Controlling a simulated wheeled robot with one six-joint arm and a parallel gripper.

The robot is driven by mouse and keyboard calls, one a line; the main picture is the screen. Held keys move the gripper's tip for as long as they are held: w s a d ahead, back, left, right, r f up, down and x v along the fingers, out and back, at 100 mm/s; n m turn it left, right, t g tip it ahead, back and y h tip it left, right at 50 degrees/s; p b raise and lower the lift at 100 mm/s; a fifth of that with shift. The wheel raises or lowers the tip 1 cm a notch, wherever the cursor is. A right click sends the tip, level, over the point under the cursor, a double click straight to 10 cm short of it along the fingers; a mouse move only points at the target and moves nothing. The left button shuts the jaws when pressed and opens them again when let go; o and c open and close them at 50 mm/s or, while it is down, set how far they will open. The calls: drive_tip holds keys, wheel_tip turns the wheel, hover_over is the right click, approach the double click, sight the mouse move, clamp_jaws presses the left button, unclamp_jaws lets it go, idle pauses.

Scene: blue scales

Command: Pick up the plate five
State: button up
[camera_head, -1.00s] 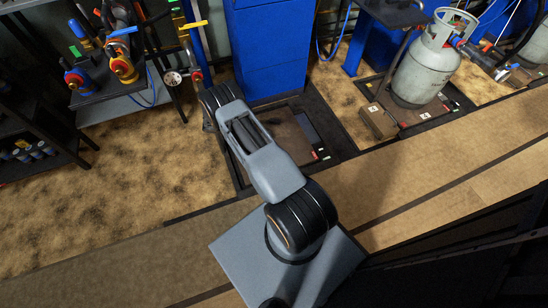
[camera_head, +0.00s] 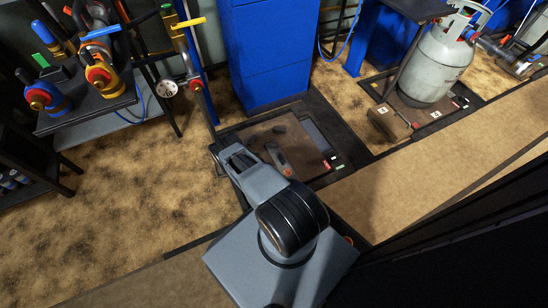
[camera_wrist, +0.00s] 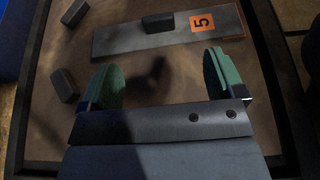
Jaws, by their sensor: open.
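The plate five (camera_wrist: 130,38) is a flat grey plate with an orange label marked 5, at the top of the wrist view. A dark block (camera_wrist: 158,22) lies on it or against its far edge; I cannot tell which. My gripper (camera_wrist: 165,75) is open, with two green-padded fingers apart and nothing between them. The fingertips are just short of the plate's near edge in the picture. In the head view an object with an orange patch (camera_head: 284,163) lies on the scale beyond my arm and may be the plate.
The scale platform (camera_head: 250,137) is brown with a dark frame. Two dark blocks (camera_wrist: 74,13) and (camera_wrist: 64,85) lie on it at the left. A blue cabinet (camera_head: 270,50) stands behind. A grey gas cylinder (camera_head: 430,68) stands on another scale at the right.

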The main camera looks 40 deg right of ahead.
drive_tip(key=b, duration=0.2)
approach(281, 159)
drive_tip(key=x, duration=0.4)
drive_tip(key=shift+w+d+r, duration=0.1)
drive_tip(key=shift+d, duration=0.2)
drive_tip(key=b+x, duration=0.1)
drive_tip(key=x, duration=0.3)
drive_tip(key=shift+a+f+b, duration=0.1)
drive_tip(key=shift+f+b, duration=0.15)
drive_tip(key=shift+b, duration=0.1)
drive_tip(key=shift+d+f, duration=0.15)
drive_tip(key=shift+d, duration=0.4)
